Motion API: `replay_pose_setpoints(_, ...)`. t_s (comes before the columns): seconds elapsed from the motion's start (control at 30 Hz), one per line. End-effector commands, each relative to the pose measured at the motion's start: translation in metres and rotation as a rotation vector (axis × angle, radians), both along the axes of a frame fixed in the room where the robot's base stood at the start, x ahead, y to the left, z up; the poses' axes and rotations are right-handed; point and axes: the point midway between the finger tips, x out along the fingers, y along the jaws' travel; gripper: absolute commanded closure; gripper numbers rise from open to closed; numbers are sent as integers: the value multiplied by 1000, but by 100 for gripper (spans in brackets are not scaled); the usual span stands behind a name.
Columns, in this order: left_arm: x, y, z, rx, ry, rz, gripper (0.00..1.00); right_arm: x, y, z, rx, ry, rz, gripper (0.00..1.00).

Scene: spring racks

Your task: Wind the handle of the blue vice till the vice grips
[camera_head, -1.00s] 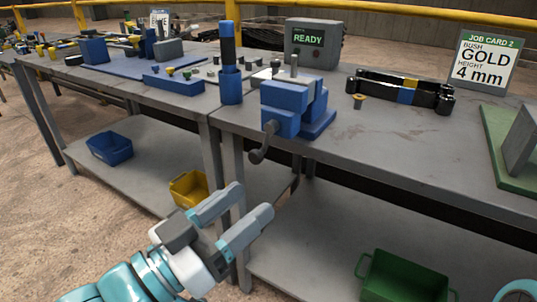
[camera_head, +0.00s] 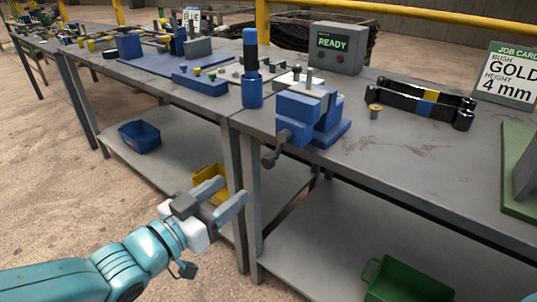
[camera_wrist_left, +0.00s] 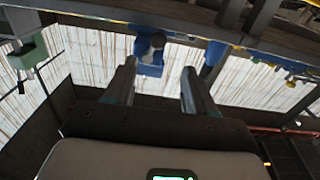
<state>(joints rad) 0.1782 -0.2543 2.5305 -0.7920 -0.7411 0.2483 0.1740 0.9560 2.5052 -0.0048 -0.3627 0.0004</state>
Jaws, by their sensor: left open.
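The blue vice (camera_head: 300,115) stands at the front edge of the grey bench. Its dark crank handle (camera_head: 270,158) hangs from the front, below the bench-top edge. A grey upright piece shows at the top of the vice; whether the jaws touch it I cannot tell. My left gripper (camera_head: 232,190) is open and empty, in front of the bench, below and left of the handle and apart from it. In the left wrist view the vice (camera_wrist_left: 150,58) and its handle (camera_wrist_left: 157,41) appear beyond the two open fingers. My right gripper is out of view.
A blue post (camera_head: 251,75) stands left of the vice. A READY box (camera_head: 334,47), black spring tools (camera_head: 420,100) and a job card (camera_head: 508,75) are on the bench. Yellow (camera_head: 207,180), blue (camera_head: 139,136) and green (camera_head: 405,280) bins sit on the lower shelves.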

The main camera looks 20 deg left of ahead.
Motion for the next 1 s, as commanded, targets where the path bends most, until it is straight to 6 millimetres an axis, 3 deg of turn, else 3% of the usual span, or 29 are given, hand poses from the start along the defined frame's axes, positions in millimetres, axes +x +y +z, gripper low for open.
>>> replay_pose_setpoints(0.3,73,-31,-3,2,-1,-5,45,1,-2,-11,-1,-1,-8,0)
replay_pose_setpoints(0.5,103,-42,-2,2,-1,-3,45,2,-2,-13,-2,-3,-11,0)
replay_pose_setpoints(0.93,115,-46,-1,2,-2,-1,45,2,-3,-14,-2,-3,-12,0)
replay_pose_setpoints(0.97,115,-46,-1,2,-2,-1,52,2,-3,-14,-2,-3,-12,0)
replay_pose_setpoints(1.0,115,-46,-1,1,-1,-1,65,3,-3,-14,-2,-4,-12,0)
